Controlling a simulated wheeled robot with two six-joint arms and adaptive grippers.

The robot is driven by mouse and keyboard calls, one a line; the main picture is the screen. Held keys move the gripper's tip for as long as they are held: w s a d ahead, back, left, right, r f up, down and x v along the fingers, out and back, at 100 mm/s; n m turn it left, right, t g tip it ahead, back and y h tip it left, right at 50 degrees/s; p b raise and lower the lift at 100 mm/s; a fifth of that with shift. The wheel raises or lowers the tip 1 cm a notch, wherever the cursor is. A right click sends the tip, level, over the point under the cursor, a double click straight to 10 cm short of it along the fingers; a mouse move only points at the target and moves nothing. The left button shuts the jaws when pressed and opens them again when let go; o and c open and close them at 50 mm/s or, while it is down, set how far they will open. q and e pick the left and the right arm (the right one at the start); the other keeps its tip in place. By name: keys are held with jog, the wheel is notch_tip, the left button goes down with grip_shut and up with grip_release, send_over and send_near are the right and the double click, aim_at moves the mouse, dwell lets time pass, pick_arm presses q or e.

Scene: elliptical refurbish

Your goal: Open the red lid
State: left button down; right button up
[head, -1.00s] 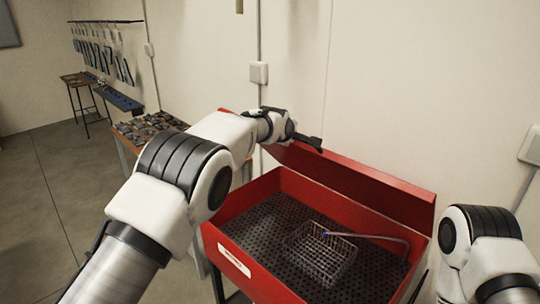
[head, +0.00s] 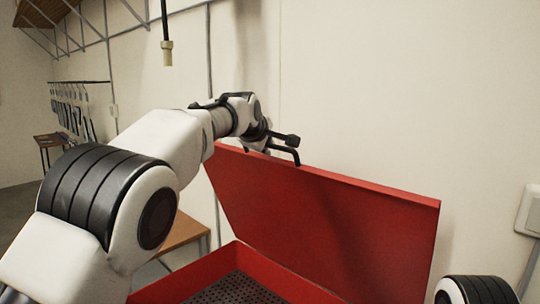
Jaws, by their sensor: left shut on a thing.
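The red lid (head: 330,215) stands raised at the back of the red bin (head: 200,280), tilted up steeply with its inner face toward me. My left gripper (head: 284,147) is at the upper edge of the lid, left of its middle. It is shut on a black handle (head: 292,154) at that edge; the exact contact is partly hidden by the gripper. The bin's perforated dark floor (head: 238,290) shows at the bottom. My right gripper is out of view; only part of my right arm shows at the lower right.
A bare wall stands close behind the lid. A wooden table (head: 185,230) is left of the bin, partly behind my left arm. A black hanging cord with a pale end (head: 167,53) is at the upper left. A wall box (head: 528,210) is at the right.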

pick_arm(q)
jog(key=shift+s+d+f, duration=0.1)
jog(key=shift+f, duration=0.2)
jog(key=c, duration=1.2)
grip_release()
jog(key=shift+d+r, duration=0.15)
jog(key=shift+d, duration=0.3)
jog(key=shift+s+a+r, duration=0.1)
jog(key=shift+a+r, duration=0.1)
jog(key=shift+a, duration=0.05)
jog(key=v, duration=1.1)
jog(key=shift+d+r, duration=0.1)
jog(key=shift+d, duration=0.05)
